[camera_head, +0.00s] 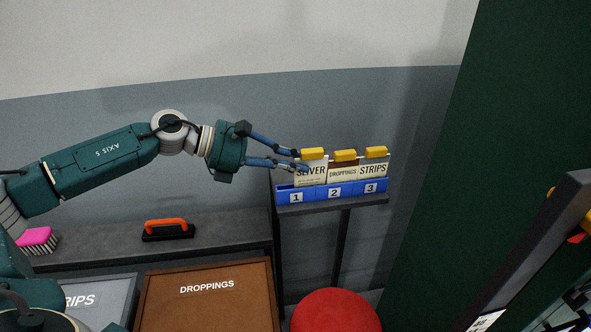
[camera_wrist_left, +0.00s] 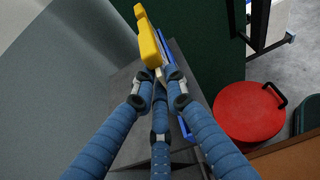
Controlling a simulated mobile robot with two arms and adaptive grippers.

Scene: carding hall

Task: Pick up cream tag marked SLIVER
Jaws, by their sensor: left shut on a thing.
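The cream tag marked SLIVER (camera_head: 311,173) has a yellow top and stands upright at slot 1 of a blue rack (camera_head: 315,196). My left gripper (camera_head: 298,161) reaches in from the left and is shut on this tag near its upper part. In the left wrist view the fingers (camera_wrist_left: 158,82) close around the tag, and its yellow top (camera_wrist_left: 147,40) sticks out past them. The fingers hide part of the lettering. Whether the tag's lower edge is clear of the rack, I cannot tell. My right gripper is not clearly seen.
Tags marked DROPPINGS (camera_head: 343,173) and STRIPS (camera_head: 373,170) stand in slots 2 and 3. An orange-handled brush (camera_head: 167,230) and a pink brush (camera_head: 37,240) lie on the grey shelf (camera_head: 225,232). Below are a brown DROPPINGS bin (camera_head: 207,300) and a red round lid (camera_head: 335,312).

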